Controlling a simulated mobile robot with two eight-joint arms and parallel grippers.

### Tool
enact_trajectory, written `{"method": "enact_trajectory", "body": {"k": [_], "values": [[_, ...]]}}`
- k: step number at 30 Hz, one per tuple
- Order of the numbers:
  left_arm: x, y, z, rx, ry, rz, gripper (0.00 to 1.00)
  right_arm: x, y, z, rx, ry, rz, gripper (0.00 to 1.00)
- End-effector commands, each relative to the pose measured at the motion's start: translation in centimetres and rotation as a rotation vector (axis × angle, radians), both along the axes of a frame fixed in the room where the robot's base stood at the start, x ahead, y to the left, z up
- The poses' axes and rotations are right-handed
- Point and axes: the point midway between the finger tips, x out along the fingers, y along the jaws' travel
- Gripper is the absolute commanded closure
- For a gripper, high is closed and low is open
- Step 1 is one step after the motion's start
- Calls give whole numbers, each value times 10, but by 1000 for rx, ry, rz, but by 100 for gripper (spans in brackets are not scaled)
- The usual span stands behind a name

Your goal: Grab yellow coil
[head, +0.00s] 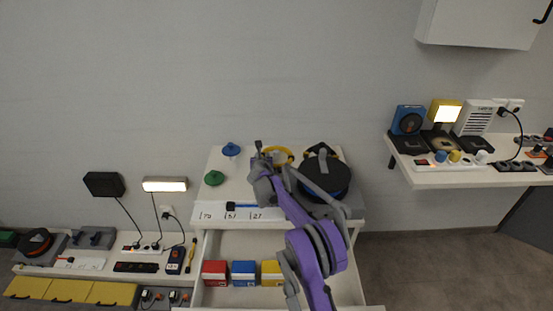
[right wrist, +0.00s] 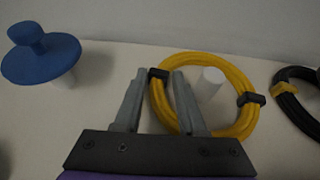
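The yellow coil (right wrist: 245,82) lies on the white cabinet top around a white peg (right wrist: 209,84), with black clips on its ring. In the head view the coil (head: 284,151) shows partly behind my right arm. My right gripper (right wrist: 167,76) is open, its two grey fingers apart at the coil's left side. The coil's left part and a black clip lie between or just beyond the fingertips; I cannot tell whether they touch. In the head view the right gripper (head: 260,152) is over the cabinet top. My left gripper is not in view.
A black coil (right wrist: 297,98) lies to the right. Below, an open drawer holds red, blue and yellow boxes (head: 244,271).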

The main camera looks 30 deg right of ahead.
Motion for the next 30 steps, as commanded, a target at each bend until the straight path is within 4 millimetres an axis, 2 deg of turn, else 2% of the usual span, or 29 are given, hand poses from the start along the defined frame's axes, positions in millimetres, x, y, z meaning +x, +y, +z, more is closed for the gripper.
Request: {"method": "enact_trajectory", "body": {"k": [1,6,17,20,23,30], "values": [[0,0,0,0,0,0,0,0,0,0,0,0,0,71],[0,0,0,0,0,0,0,0,0,0,0,0,0,100],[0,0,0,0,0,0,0,0,0,0,0,0,0,100],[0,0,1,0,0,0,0,0,0,6,0,0,0,100],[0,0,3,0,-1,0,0,0,0,20,0,0,0,100],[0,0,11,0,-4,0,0,0,0,70,-1,-1,0,100]]}}
